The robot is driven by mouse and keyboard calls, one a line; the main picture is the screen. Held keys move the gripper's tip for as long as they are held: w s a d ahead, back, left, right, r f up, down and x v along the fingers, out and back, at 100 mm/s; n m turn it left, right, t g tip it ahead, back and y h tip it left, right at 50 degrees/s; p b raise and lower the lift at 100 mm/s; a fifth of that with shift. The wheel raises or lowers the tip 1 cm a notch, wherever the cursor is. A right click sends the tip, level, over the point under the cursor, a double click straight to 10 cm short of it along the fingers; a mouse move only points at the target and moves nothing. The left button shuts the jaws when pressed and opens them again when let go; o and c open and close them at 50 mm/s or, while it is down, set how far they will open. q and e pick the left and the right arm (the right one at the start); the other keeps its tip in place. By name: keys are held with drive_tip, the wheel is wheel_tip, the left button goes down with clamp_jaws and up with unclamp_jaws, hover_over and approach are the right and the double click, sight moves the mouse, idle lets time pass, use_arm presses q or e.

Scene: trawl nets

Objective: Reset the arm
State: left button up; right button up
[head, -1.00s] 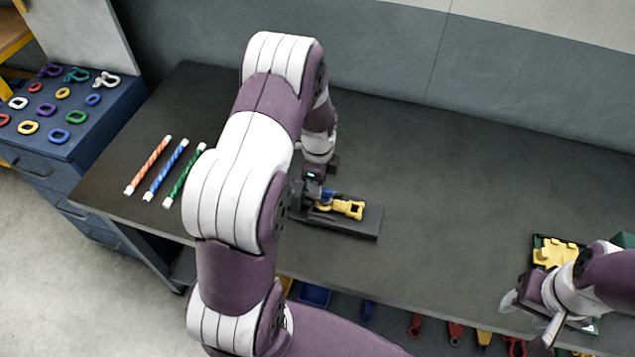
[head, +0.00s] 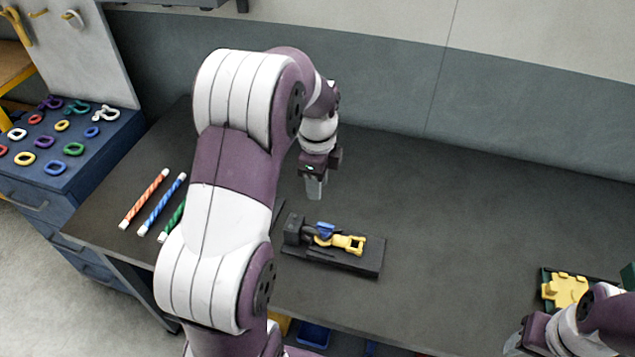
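My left gripper (head: 315,188) hangs fingers down above the bench, clear of the black fixture (head: 345,262). Its fingers overlap in this view, so their gap is hidden; I see nothing hanging from them. A yellow piece with a forked end (head: 348,244) and a blue part (head: 325,231) lie in the fixture beside a dark block. My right gripper (head: 520,343) is at the lower right, partly cut off by the frame edge, near a tray with a yellow piece (head: 565,290). Its fingers stood apart in the earlier view.
Orange, blue (head: 162,204) and green striped rods lie at the bench's left, the green one partly behind my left arm. A blue cabinet (head: 60,185) with several coloured rings and shackles stands at left. The bench (head: 460,220) is clear between fixture and tray.

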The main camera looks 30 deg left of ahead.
idle(0.4)
use_arm(q)
drive_tip(key=s+d+f+n+t, duration=0.1)
drive_tip(key=s+d+n, duration=0.9)
drive_tip(key=s+n, duration=0.3)
drive_tip(key=shift+s+d+f+n, duration=0.15)
drive_tip(key=shift+s+f+n, duration=0.15)
drive_tip(key=shift+n, duration=0.8)
